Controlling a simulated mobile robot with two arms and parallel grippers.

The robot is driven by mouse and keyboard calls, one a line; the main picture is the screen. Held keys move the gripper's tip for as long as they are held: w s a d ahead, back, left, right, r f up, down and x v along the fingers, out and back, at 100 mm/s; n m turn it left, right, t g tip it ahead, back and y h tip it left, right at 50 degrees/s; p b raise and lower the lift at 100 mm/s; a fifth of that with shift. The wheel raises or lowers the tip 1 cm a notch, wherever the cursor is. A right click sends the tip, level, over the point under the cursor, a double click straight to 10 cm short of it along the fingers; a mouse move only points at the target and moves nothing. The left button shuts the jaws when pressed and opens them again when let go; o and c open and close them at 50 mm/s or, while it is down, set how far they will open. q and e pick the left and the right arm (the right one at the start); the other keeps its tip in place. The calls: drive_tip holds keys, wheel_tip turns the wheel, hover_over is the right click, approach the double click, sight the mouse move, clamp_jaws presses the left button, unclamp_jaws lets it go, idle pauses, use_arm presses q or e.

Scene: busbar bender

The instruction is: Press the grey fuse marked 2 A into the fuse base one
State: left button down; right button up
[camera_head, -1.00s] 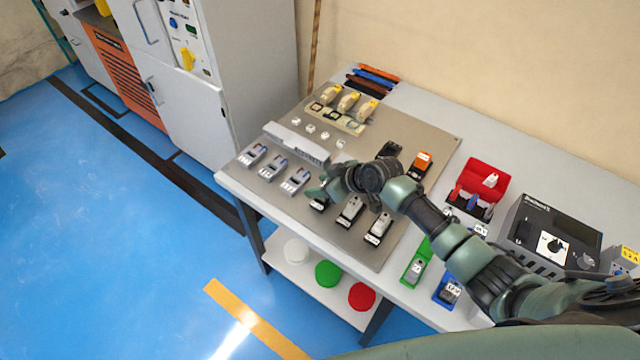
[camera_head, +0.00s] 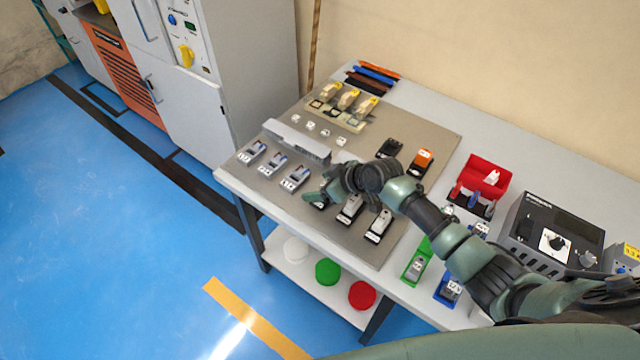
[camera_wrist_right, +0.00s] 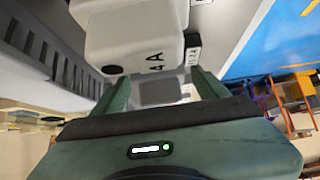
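My right gripper (camera_head: 316,196) is low over the left end of the front row of fuse bases. In the right wrist view, its two green fingers (camera_wrist_right: 162,82) stand either side of a grey piece of a pale grey fuse (camera_wrist_right: 130,35). Fuse base one is mostly hidden under the gripper, so I cannot tell whether the fuse is seated. Grey fuses stand in the middle (camera_head: 350,209) and right (camera_head: 379,226) bases. My left gripper is not in view.
Grey blocks (camera_head: 295,178) stand just left of the gripper, with a slotted duct (camera_head: 297,143) behind. The panel's front edge is close.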

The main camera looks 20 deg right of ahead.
drive_tip(key=b+v, duration=0.1)
drive_tip(key=v, duration=0.7)
idle(0.5)
